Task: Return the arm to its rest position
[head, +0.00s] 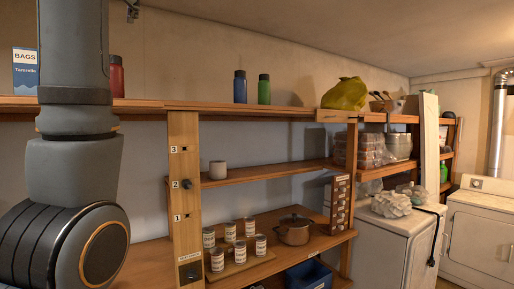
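A large grey arm link of mine fills the left side of the head view and hides part of the shelves behind it. Neither of my grippers is in view, so I cannot see whether they are open, shut or holding anything.
A blue bin (308,275) sits below. White machines (480,228) stand at right.

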